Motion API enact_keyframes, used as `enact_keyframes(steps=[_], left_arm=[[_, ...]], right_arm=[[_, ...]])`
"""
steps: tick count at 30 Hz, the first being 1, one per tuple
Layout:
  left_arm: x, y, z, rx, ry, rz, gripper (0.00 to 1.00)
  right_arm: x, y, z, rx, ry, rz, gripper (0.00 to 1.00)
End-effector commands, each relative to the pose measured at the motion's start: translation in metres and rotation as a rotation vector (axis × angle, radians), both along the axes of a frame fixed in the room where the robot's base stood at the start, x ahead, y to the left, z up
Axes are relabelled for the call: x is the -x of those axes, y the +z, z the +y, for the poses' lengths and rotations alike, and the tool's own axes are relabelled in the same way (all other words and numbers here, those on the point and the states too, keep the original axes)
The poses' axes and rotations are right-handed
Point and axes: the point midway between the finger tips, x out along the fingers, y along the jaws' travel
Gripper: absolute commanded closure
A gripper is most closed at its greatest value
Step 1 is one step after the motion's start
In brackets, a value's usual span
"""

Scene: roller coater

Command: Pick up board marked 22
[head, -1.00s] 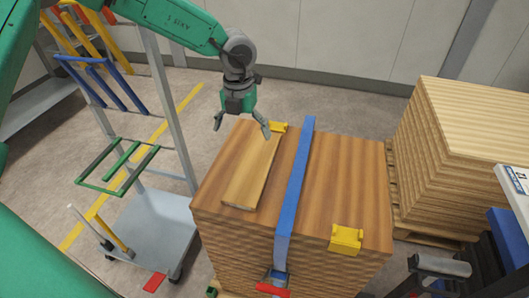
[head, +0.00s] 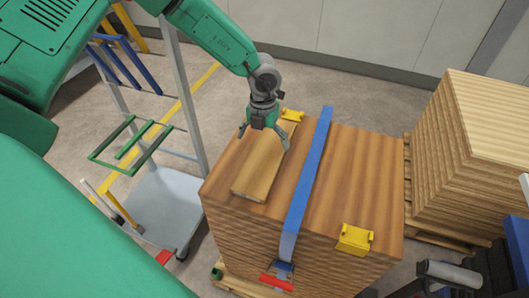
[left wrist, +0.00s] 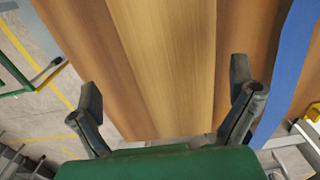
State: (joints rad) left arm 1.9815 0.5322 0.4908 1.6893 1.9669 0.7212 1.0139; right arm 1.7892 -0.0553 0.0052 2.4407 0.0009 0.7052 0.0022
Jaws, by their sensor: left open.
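A single light wooden board (head: 257,178) lies flat on top of a strapped stack of brown boards (head: 352,175), left of the blue strap (head: 306,185). No number is readable on it. My left gripper (head: 265,138) is open and empty above the far part of the board, pointing down. In the left wrist view, the board (left wrist: 170,60) runs between the two spread fingers of the left gripper (left wrist: 172,115), and neither finger visibly grips it. My right gripper is not seen.
Yellow corner pieces (head: 355,239) sit on the stack's edges. A trolley (head: 165,205) with coloured frames stands at left. A second board stack (head: 485,140) stands on a pallet at right. A red-handled strap buckle (head: 277,281) hangs at the stack's front.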

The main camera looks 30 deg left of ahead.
Motion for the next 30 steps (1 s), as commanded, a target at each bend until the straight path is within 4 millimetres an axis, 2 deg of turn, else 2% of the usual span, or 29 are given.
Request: enact_keyframes(steps=[6,15,16,21,30], left_arm=[[0.002,-0.03,-0.01,-0.007,-0.003,0.002,0.0],[0.002,-0.038,-0.004,0.0,-0.003,0.0,0.0],[0.002,-0.038,-0.004,0.0,-0.003,0.0,0.04],[0.002,-0.039,-0.002,0.003,-0.002,0.0,0.63],[0.003,-0.039,-0.003,-0.003,-0.002,0.005,0.63]], right_arm=[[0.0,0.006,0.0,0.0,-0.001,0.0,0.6],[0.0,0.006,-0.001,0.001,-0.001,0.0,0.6],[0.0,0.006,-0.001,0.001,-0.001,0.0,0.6],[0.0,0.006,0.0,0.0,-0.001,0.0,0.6],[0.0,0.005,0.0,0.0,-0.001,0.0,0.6]])
